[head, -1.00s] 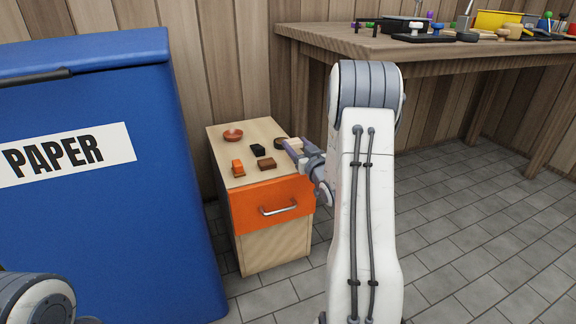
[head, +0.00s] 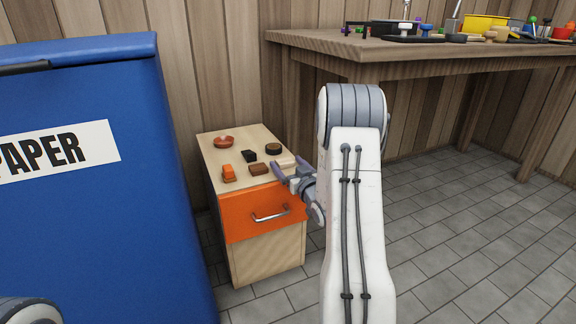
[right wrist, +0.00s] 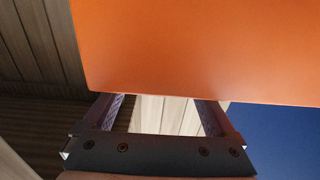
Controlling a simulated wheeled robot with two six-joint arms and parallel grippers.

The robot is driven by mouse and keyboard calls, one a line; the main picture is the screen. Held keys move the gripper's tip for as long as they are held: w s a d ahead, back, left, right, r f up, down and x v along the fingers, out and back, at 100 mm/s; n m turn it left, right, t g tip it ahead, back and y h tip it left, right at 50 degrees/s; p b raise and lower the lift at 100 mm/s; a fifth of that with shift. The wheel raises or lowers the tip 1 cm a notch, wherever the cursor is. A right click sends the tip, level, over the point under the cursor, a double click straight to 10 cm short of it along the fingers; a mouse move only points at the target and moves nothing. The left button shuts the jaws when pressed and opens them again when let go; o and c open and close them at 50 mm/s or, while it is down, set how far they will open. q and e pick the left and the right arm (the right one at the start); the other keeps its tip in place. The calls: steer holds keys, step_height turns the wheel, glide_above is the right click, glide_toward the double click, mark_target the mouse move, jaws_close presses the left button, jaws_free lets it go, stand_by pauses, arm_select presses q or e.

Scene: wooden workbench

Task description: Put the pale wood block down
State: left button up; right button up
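The pale wood block (head: 286,162) is at the front right of the small cabinet's top (head: 236,151), beside the dark round puck (head: 273,148). It seems to rest on the top, though my fingers partly hide it. My right gripper (head: 291,168) is at the cabinet's front right edge, its purple fingers spread on either side of the block. In the right wrist view the pale block (right wrist: 166,114) shows between the fingers, with a dark gap beside the left-hand finger. My left gripper is outside the view.
An orange block (head: 228,173), brown block (head: 259,169), black block (head: 249,155) and reddish bowl (head: 223,142) share the cabinet top. The orange drawer (head: 250,212) is closed. A blue paper bin (head: 100,220) stands left. A workbench (head: 420,46) stands back right.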

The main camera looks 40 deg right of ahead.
steer(key=shift+r, duration=0.1)
steer(key=shift+s+r+p, duration=0.1)
steer(key=shift+s+p, duration=0.1)
steer(key=shift+p, duration=0.1)
steer(key=p+v, duration=0.4)
steer(key=v, duration=0.7)
steer(key=shift+s, duration=0.3)
